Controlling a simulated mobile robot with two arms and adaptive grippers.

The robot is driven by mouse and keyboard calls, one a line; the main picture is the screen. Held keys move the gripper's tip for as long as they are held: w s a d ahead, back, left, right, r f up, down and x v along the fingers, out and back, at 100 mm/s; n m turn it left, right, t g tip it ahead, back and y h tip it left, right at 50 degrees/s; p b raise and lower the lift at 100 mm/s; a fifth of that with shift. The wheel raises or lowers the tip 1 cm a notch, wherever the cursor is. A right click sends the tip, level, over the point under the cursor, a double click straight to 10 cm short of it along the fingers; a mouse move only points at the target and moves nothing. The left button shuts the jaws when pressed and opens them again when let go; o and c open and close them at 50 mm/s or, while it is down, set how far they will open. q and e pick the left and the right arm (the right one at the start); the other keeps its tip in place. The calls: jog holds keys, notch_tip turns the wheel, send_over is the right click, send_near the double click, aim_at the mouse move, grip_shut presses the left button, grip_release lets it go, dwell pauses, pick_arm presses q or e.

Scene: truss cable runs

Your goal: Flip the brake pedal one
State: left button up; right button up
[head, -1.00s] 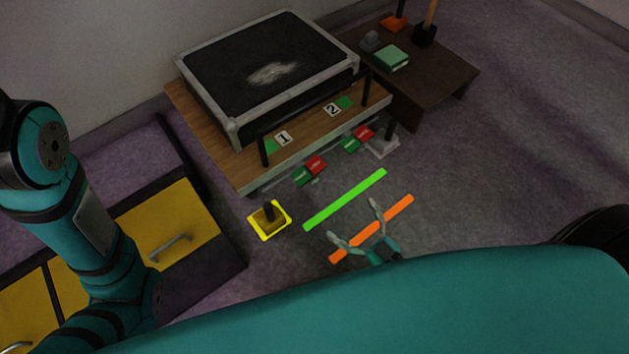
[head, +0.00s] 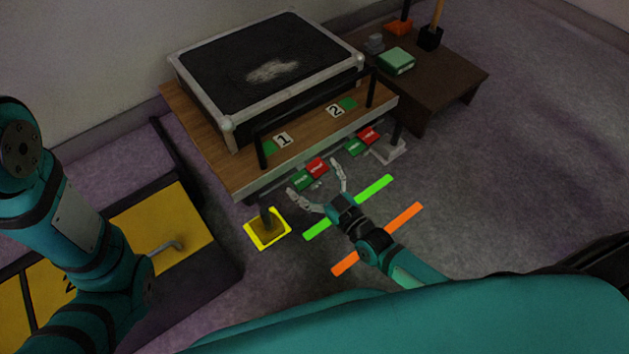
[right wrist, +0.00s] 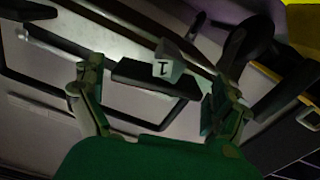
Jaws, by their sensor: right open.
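A red and green rocker-like piece sits low at the table's front edge, below the label 1 (head: 284,140); its red half (head: 317,168) is at the right and its green half (head: 302,180) at the left. I take it as pedal one. My right gripper (head: 316,180) is open, with its fingers spread just in front of this piece; contact cannot be told. In the right wrist view, a dark block (right wrist: 135,75) with a white 1 label (right wrist: 162,70) shows between the open fingers (right wrist: 155,100). A similar red and green piece (head: 362,141) sits below label 2 (head: 336,110). My left gripper is out of view.
A wooden table (head: 205,145) bears a black, grey-framed case and a black rail at its front. A yellow-framed pedal or lever base (head: 268,238) stands on the floor. Green (head: 375,190) and orange (head: 405,216) strips mark the floor. A yellow-fronted cabinet (head: 160,225) is at left.

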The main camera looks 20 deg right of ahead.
jog(key=c, duration=0.9)
jog(key=shift+r+m+p, duration=0.2)
jog(key=shift+m+p, duration=0.55)
jog(key=shift+m, duration=0.65)
jog(key=shift+f+m+p, duration=0.2)
jog(key=shift+m+p, duration=0.25)
jog(key=shift+m, duration=0.45)
jog(key=o, duration=0.9)
